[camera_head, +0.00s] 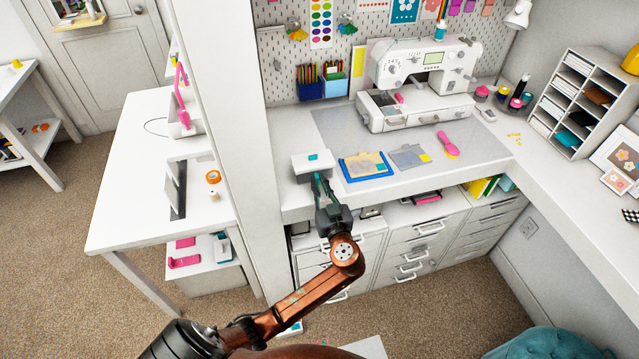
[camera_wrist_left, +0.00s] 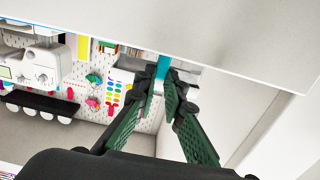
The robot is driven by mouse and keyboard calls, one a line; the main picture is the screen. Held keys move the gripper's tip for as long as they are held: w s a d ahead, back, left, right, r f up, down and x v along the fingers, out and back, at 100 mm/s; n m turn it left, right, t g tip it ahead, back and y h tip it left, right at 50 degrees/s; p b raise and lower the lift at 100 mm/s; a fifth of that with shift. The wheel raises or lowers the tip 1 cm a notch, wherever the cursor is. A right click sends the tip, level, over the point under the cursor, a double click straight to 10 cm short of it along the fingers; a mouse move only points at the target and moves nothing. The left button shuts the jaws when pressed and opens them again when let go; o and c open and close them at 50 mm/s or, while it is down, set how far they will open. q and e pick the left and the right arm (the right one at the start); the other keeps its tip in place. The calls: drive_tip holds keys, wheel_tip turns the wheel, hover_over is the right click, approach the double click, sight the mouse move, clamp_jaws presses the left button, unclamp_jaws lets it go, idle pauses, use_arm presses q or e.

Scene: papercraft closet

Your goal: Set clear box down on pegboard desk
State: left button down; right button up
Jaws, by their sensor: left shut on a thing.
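The clear box (camera_head: 301,166) looks pale and boxy in the head view, with a small teal piece on its top. It is over the front left part of the white pegboard desk (camera_head: 290,204), beside the white post. I cannot tell whether its underside touches the desktop. My left gripper (camera_head: 318,178) reaches up to the box from the front and is shut on it. In the left wrist view, a teal piece (camera_wrist_left: 163,68) shows between the fingertips, and the fingers hide part of the box. My right gripper is not in view.
Right of the box lie a blue-framed tray (camera_head: 347,176) and a grey clipboard (camera_head: 408,156). A sewing machine (camera_head: 420,80) stands behind them, and pencil bins (camera_head: 322,86) stand at the pegboard. The white post (camera_head: 228,120) rises close on the left. Drawers (camera_head: 410,248) stand below.

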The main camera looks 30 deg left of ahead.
use_arm(q)
drive_tip(key=shift+f, duration=0.15)
drive_tip(key=c, duration=2)
unclamp_jaws()
drive_tip(key=shift+r, duration=0.25)
drive_tip(key=v, duration=1.2)
drive_tip(key=shift+f, duration=0.1)
